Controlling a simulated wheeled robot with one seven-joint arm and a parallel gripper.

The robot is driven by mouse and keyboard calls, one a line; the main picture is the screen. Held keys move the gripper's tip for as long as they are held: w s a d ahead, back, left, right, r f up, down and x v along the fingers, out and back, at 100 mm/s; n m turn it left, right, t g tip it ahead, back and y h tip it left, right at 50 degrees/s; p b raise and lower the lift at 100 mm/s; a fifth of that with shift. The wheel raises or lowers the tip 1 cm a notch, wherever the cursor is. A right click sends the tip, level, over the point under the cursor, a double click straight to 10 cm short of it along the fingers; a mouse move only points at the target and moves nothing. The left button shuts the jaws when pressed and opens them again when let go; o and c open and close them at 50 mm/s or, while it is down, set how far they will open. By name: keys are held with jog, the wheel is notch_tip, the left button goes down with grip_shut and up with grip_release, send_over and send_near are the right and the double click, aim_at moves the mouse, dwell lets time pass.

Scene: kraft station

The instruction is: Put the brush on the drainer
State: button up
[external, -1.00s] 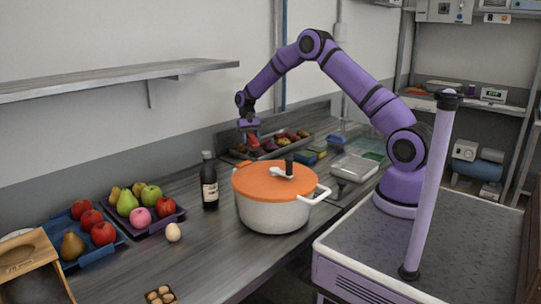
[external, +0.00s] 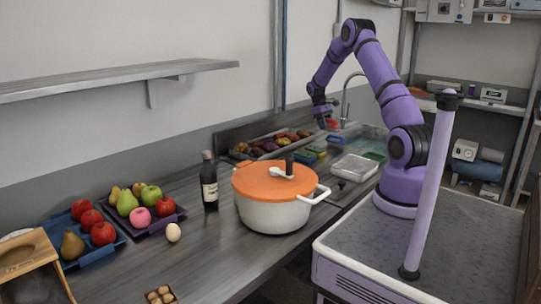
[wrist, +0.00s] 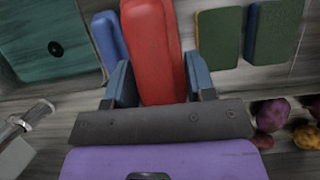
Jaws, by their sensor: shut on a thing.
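A long red thing, which I take for the brush (wrist: 155,45), is held between the two blue-grey fingers of my gripper (wrist: 160,88) in the wrist view. In the external view my gripper (external: 326,112) is above the counter near the tap, with the red brush (external: 332,123) just below it. The brush's far end runs off the top of the wrist view. I cannot tell for sure which thing is the drainer; a teal sink basin (wrist: 45,55) with a dark round drain lies at the left of the wrist view.
A blue thing (wrist: 112,40) and two sponge-like blocks (wrist: 218,38) lie beside the brush. A tap (external: 347,95) stands close to my gripper. A tray of vegetables (external: 262,148), a pale tray (external: 355,167) and an orange-lidded pot (external: 272,205) are on the counter.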

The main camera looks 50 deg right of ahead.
aim_at(328, 151)
jog(key=shift+s+d+f, duration=0.15)
jog(key=shift+s+d, duration=0.05)
jog(key=shift+d, duration=0.05)
jog(key=shift+f, duration=0.35)
notch_tip(328, 151, down, 9)
jog(key=o, duration=1)
jog(key=shift+f, duration=0.1)
jog(key=shift+c, duration=0.2)
